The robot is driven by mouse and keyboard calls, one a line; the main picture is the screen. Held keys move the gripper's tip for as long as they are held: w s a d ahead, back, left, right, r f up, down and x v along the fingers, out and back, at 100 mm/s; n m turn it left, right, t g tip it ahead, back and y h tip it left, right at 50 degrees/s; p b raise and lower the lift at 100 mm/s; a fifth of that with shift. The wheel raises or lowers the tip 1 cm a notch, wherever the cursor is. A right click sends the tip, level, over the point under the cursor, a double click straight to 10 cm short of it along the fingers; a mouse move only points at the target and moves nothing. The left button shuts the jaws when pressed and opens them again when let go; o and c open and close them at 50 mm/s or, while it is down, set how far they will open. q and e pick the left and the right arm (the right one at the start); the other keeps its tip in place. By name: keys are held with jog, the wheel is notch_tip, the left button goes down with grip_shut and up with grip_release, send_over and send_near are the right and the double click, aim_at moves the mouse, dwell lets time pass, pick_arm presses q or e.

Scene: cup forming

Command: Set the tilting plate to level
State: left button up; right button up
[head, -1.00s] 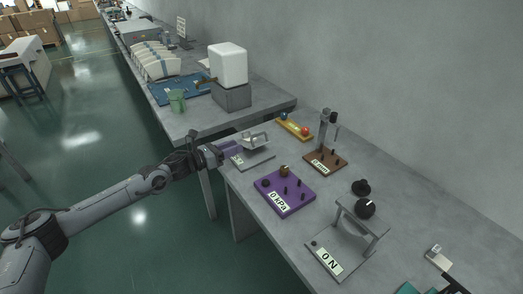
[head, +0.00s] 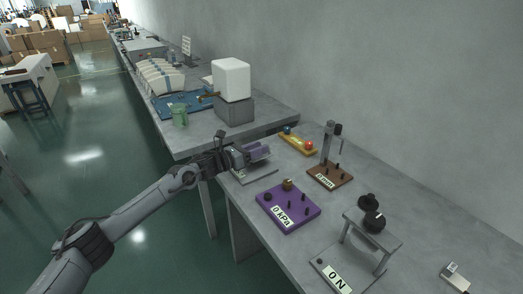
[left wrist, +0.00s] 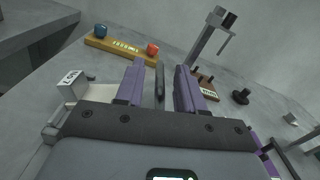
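The tilting plate is on the near end of the table, mostly hidden by my left gripper; its grey base (head: 262,177) shows below the gripper in the head view. My left gripper (head: 264,151), with purple fingers, is over this device. In the left wrist view the fingers of the left gripper (left wrist: 158,85) are apart. A thin dark bar (left wrist: 160,80) stands between them, with a gap on each side. A small pale block with lettering (left wrist: 71,83) is left of the fingers. The plate's tilt cannot be made out. My right gripper is not in view.
A yellow board with blue and red balls (head: 297,144) lies behind the gripper. A white block on a grey box (head: 234,109) stands farther back.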

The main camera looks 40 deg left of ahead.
pick_arm(q)
jog(key=shift+x, duration=1)
grip_shut()
